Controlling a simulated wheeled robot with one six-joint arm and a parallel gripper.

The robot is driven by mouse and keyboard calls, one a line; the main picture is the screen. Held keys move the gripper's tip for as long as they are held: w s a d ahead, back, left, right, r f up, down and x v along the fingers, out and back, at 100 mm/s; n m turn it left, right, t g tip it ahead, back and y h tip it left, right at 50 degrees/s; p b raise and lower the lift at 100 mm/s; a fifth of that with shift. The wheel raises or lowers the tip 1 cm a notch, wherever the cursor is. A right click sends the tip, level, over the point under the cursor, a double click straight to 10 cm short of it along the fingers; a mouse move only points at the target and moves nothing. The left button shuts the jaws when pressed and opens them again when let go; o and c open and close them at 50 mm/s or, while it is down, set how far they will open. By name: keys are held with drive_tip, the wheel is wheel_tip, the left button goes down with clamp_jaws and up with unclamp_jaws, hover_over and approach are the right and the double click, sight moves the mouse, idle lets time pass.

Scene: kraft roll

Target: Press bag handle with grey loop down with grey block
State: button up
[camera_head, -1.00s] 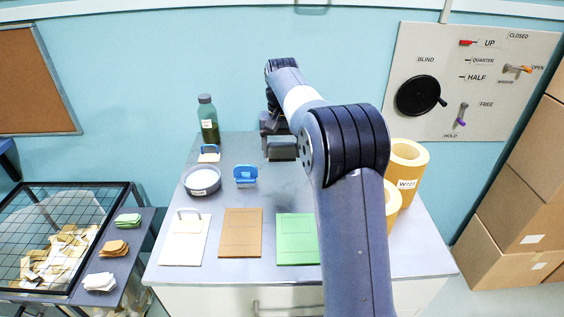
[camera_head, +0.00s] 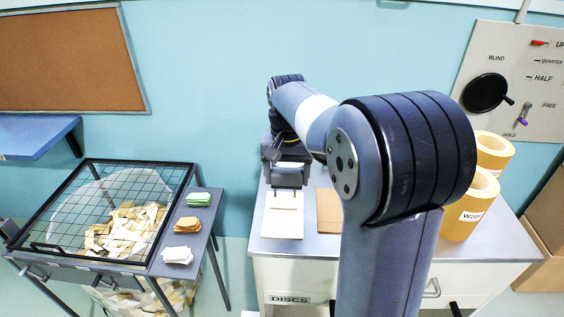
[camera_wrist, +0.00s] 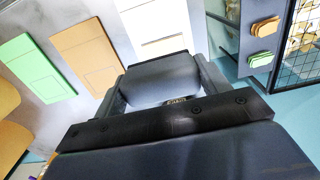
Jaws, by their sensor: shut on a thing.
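My gripper (camera_head: 287,178) is shut on a grey block (camera_wrist: 160,84), which sits between the two fingers in the wrist view. The white bag (camera_head: 283,222) lies flat on the table below and in front of the gripper in the head view. It also shows beyond the block in the wrist view (camera_wrist: 160,22). Its grey loop handle is hidden behind the gripper and block, so I cannot tell whether the block touches it. The brown bag (camera_head: 328,210) lies just right of the white one. The green bag (camera_wrist: 36,68) shows in the wrist view.
A mesh-topped bin (camera_head: 65,190) of paper scraps stands left of the table. A side shelf holds green (camera_head: 199,199), brown (camera_head: 187,224) and white (camera_head: 178,255) stacks. Kraft rolls (camera_head: 470,205) stand at the right. A lever panel (camera_head: 510,60) hangs on the wall.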

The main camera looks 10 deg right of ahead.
sight(284, 208)
drive_tip(key=shift+s+a+f, duration=0.2)
drive_tip(key=shift+a, duration=0.2)
wheel_tip(284, 208, down, 6)
drive_tip(key=b, duration=0.5)
drive_tip(key=shift+r, duration=0.2)
drive_tip(key=shift+f+b, duration=0.55)
drive_tip(key=shift+f, duration=0.05)
idle(0.8)
drive_tip(key=shift+s+f, duration=0.15)
drive_tip(key=shift+f, duration=0.15)
idle(2.9)
drive_tip(key=shift+r, duration=0.1)
wheel_tip(284, 208, up, 7)
drive_tip(key=p, duration=0.7)
drive_tip(key=shift+r, duration=0.15)
idle(0.4)
